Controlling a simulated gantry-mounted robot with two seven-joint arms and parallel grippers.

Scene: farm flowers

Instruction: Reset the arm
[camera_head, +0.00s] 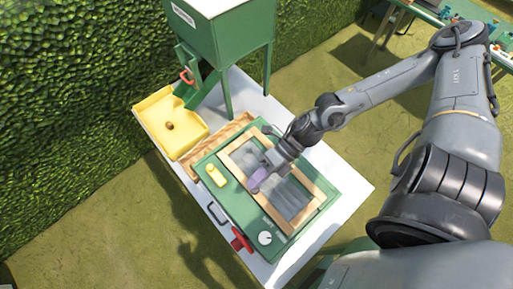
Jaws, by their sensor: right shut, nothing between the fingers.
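My right arm comes in from the right and reaches over a white table. My right gripper (258,183) is shut and empty. It is over the wood-framed grey panel (290,196) on top of a green box (231,204). From this angle I cannot tell whether the fingertips touch the panel. My left arm and left gripper are not in view.
A green hopper machine (236,40) stands at the back of the white table (344,183). A yellow tray (192,138) with a small brown object sits to its left. The green box has a yellow knob, a red valve handle (241,240) and a dial (265,238). A hedge (70,90) borders the left.

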